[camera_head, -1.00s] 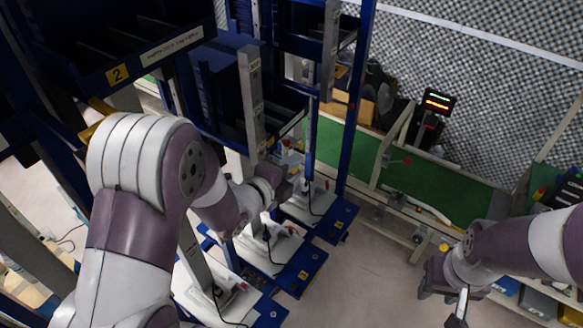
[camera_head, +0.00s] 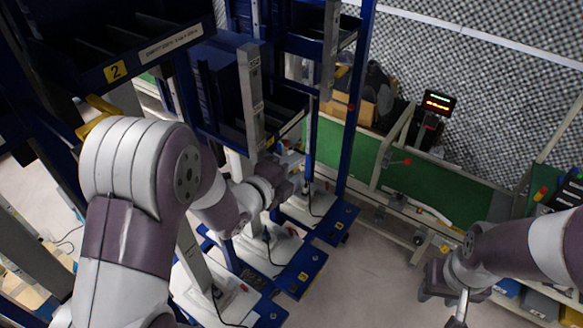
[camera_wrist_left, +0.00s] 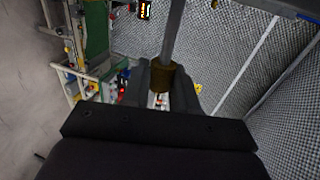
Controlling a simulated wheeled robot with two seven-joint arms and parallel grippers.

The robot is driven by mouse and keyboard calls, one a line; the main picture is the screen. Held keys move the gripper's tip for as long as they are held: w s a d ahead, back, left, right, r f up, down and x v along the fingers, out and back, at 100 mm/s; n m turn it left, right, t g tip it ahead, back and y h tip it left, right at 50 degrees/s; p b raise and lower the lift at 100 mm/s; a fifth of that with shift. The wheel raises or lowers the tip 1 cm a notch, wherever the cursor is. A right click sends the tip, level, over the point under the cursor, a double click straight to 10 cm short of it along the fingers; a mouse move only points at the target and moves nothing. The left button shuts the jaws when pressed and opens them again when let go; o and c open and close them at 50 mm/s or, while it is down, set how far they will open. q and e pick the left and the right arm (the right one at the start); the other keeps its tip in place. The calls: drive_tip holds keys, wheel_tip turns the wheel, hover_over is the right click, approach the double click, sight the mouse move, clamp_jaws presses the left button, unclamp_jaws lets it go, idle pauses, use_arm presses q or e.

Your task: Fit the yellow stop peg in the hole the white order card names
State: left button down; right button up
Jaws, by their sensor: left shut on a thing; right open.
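My left gripper (camera_head: 290,172) is beside the blue and grey uprights in the middle of the head view. In the left wrist view its grey jaws (camera_wrist_left: 160,88) are shut on a dull yellow cylindrical peg (camera_wrist_left: 161,78). A grey bar shows directly above the peg in that view; I cannot tell whether they touch. The peg is not clear in the head view. My right gripper (camera_head: 450,294) is open at the lower right, over the floor. I cannot make out the white order card or the named hole.
Blue racks with bins and a yellow "2" plate (camera_head: 115,71) stand at the left. White-topped blue bases (camera_head: 270,248) stand below them. A green-topped bench (camera_head: 450,190) runs behind, with a lit display (camera_head: 438,102). Grey floor (camera_head: 365,265) is clear between the arms.

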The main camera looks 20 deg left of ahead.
use_arm(q)
drive_tip(key=shift+w+a+b, duration=0.2)
drive_tip(key=shift+w+a, duration=0.1)
drive_tip(key=shift+a, duration=0.45)
drive_tip(key=shift+w+a+b, duration=0.15)
drive_tip(key=shift+w+a, duration=0.1)
drive_tip(key=shift+a, duration=0.5)
drive_tip(key=c, duration=0.8)
unclamp_jaws()
drive_tip(key=b+v, duration=0.2)
drive_tip(key=v, duration=1)
drive_tip(key=shift+s, duration=0.35)
drive_tip(key=shift+a, duration=0.15)
